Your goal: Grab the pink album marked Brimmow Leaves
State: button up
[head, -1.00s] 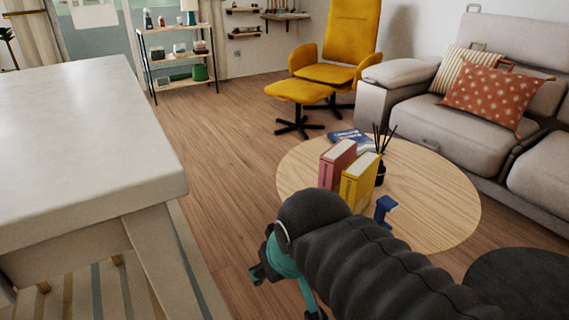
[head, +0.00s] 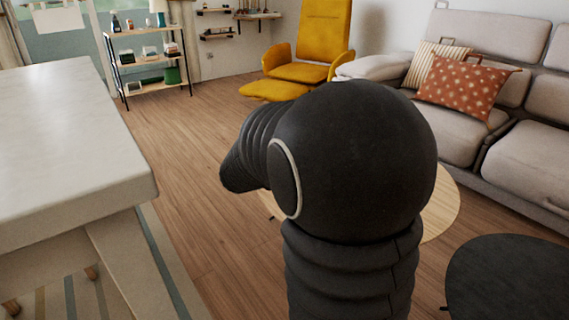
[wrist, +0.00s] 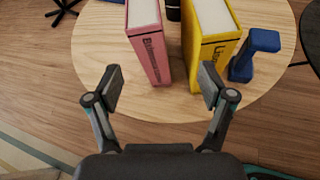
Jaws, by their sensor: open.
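The pink album (wrist: 150,52) stands upright on the round wooden table in the wrist view. Its spine faces me, with dark lettering starting with B; the rest is too small to read surely. A yellow album (wrist: 208,58) stands to its right, with a gap between them. My gripper (wrist: 162,86) is open and empty, on the near side of the albums. The pink album's near end shows between the two fingers, nearer the left one in the picture. In the head view my arm hides both albums and the gripper.
The round table (wrist: 95,42) also shows partly in the head view (head: 441,205). A blue object (wrist: 256,54) stands right of the yellow album. A dark round table (head: 510,275), a grey sofa (head: 465,135) and a white table (head: 70,150) surround it.

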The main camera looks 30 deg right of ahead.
jog(key=w+d+f, duration=0.2)
jog(key=w+d, duration=0.1)
jog(key=d, duration=0.3)
jog(key=w+d+f+n, duration=0.1)
jog(key=w+d+f, duration=0.2)
jog(key=d, duration=0.3)
jog(key=shift+w+d+f+n+b, duration=0.2)
jog(key=shift+w+f+n+b, duration=0.15)
jog(key=shift+w, duration=0.4)
jog(key=shift+t, duration=0.3)
jog(key=c, duration=1.4)
jog(key=shift+r, duration=0.15)
grip_shut()
jog(key=shift+r, duration=0.1)
